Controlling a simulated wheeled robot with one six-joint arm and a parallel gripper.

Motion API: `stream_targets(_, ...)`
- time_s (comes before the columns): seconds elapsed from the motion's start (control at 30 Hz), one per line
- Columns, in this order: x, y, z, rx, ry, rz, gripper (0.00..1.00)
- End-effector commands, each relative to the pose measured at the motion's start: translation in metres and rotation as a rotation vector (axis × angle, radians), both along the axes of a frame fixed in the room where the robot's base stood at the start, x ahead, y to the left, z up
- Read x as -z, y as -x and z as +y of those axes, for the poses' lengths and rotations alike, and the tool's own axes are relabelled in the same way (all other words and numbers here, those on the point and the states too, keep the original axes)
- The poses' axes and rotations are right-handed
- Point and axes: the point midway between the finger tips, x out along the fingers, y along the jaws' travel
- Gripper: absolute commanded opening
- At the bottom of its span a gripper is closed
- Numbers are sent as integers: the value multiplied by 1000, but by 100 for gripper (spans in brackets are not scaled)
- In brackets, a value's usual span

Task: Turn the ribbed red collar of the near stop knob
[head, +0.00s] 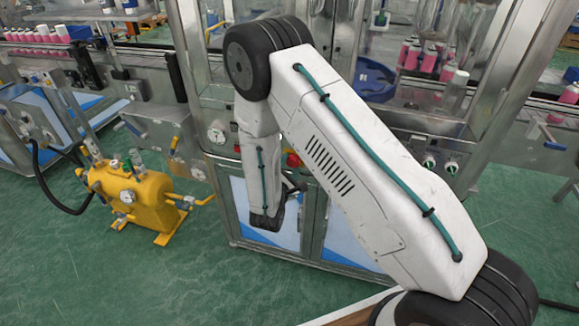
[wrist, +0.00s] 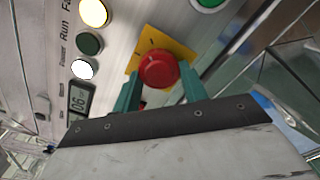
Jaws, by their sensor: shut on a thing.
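The near stop knob (wrist: 159,69) is a round red mushroom knob on a yellow square plate (wrist: 178,48) in the wrist view. My gripper (wrist: 160,82) has two teal fingers, one on each side of the knob, and is shut on its red part. The ribs of the collar cannot be made out, and the fingers and gripper body hide the knob's lower side. In the head view a small part of a red knob (head: 293,160) shows on the machine's front beside my arm. My gripper is mostly hidden there behind my arm.
Beside the knob the panel has yellow, dark green and white round buttons (wrist: 89,43) and a small display (wrist: 79,98). A green button (wrist: 208,2) sits at the top. A yellow tank (head: 132,200) stands on the green floor at left, with clear floor in front.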

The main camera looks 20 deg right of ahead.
Motion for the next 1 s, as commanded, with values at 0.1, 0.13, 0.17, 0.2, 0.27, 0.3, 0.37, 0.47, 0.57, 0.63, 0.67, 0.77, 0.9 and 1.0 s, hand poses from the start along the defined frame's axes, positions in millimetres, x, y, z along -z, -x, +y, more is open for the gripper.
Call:
stream_targets(0.1,0,0,0,0,-23,-16,20)
stream_targets(0.13,0,0,0,1,-26,-18,20)
stream_targets(0.17,0,0,0,1,-30,-21,20)
stream_targets(0.2,0,0,0,1,-32,-23,20)
stream_targets(0.27,0,0,0,1,-35,-25,20)
stream_targets(0.3,0,0,0,1,-36,-26,20)
stream_targets(0.37,0,0,0,1,-37,-27,20)
stream_targets(0.47,0,0,0,1,-36,-26,20)
stream_targets(0.57,0,0,0,1,-36,-26,20)
stream_targets(0.63,0,0,0,1,-36,-26,51)
stream_targets(0.67,0,0,0,1,-36,-26,59)
stream_targets(0.77,0,0,0,1,-36,-27,65)
stream_targets(0.9,0,0,0,0,-36,-26,65)
stream_targets(1.0,0,1,2,-1,-36,-25,65)
